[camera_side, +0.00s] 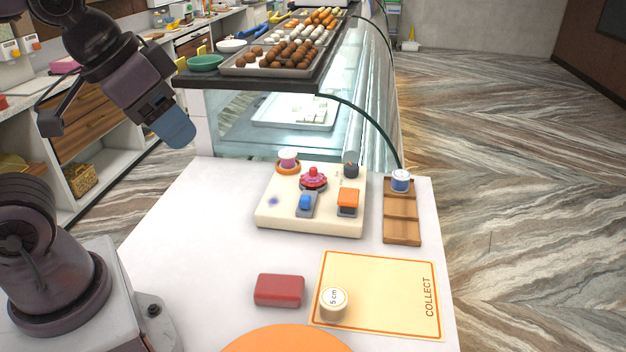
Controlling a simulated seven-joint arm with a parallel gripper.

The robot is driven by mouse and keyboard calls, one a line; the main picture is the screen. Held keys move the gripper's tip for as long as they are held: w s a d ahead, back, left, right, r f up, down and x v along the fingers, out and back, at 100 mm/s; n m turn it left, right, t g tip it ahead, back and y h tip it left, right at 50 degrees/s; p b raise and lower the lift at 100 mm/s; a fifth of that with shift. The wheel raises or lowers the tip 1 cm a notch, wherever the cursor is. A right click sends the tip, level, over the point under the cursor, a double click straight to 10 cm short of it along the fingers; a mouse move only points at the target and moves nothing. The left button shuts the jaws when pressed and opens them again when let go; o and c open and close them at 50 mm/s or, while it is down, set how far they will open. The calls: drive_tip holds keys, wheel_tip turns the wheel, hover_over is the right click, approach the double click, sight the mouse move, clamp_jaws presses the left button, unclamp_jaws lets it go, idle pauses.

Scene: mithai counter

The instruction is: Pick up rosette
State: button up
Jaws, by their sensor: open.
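The rosette appears to be the red, scalloped piece (313,179) standing on a cream board (275,222) in the middle of the white counter. It sits among other small pieces on that board and nothing hides its top. My gripper (174,134), with blue fingertips, hangs high at the upper left. It is open, with nothing seen in it, well to the left of the board and apart from the rosette.
Close around the rosette are a purple-and-white piece (288,161), a dark knob (351,170), a blue piece (306,203) and an orange block (348,197). A wooden rack (402,239) stands right. A COLLECT mat (390,290) and red block (279,290) lie in front.

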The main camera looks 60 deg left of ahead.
drive_tip(key=o, duration=0.9)
drive_tip(key=shift+c, duration=0.2)
drive_tip(key=n+g+y, duration=0.2)
drive_tip(key=n, duration=0.4)
approach(312, 169)
drive_tip(key=x, duration=1)
drive_tip(key=shift+w+f, duration=0.15)
drive_tip(key=shift+f, duration=0.2)
